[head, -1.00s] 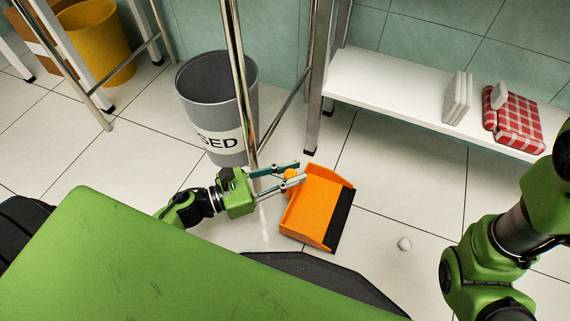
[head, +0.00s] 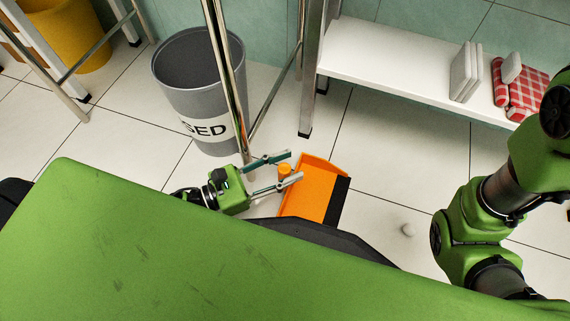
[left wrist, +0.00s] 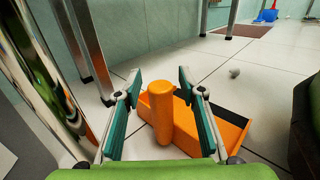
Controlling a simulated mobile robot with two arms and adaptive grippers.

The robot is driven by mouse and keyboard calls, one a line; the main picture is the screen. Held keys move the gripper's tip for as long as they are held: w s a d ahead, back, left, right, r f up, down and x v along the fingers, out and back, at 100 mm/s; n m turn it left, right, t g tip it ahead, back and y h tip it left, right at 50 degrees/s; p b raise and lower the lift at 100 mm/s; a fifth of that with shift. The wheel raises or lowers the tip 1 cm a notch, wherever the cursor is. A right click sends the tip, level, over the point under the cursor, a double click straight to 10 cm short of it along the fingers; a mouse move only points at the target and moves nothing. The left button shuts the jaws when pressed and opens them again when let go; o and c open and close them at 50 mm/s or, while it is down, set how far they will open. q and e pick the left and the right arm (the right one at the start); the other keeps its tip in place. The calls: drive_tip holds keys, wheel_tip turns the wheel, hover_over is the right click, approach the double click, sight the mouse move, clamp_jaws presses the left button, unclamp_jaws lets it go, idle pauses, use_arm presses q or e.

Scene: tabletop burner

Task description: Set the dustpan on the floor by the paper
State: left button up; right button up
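The orange dustpan (head: 315,190) with a black front lip rests on the tiled floor. Its upright round orange handle (left wrist: 160,118) stands at the back of the pan. My left gripper (head: 296,166) is open, with one finger on each side of the handle. The left wrist view shows a gap between the handle and each finger. The paper (head: 408,229) is a small white crumpled ball on the floor, right of the dustpan and apart from it; it also shows in the left wrist view (left wrist: 234,72). My right gripper is out of view; only its arm shows at the right.
A grey bin (head: 198,90) stands behind my left gripper, with a shiny metal leg (head: 226,80) close in front of it. A low white shelf (head: 385,70) holds a red checked cloth (head: 525,92) and white items. The floor around the paper is clear.

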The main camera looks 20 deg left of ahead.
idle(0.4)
use_arm(q)
drive_tip(key=shift+s+a+r, duration=0.1)
drive_tip(key=shift+a, duration=0.05)
drive_tip(key=p+v, duration=0.4)
drive_tip(key=v, duration=0.7)
drive_tip(key=shift+s+a+p, duration=0.2)
drive_tip(key=shift+p, duration=0.15)
